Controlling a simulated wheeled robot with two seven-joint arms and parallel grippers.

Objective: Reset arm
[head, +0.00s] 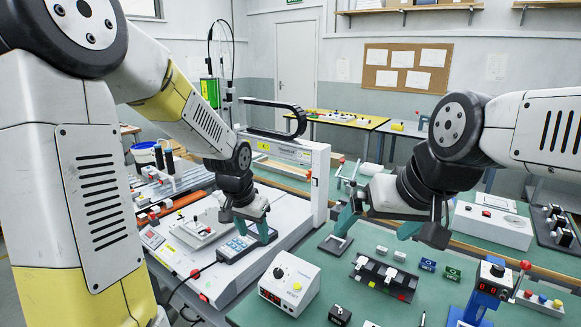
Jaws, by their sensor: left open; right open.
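My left gripper (253,228) has teal fingers and is open. It hangs over the white gantry machine (325,190), close above a grey keypad unit (236,249); I cannot tell whether they touch. My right gripper (379,226) is open with its teal fingers spread wide and nothing visible between them. It is above the green mat of the bench, behind a black fixture (383,277).
A white control box with a black knob (289,283) stands at the bench front. A white box (492,225) stands behind. Small blocks lie between; the mat is partly bare.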

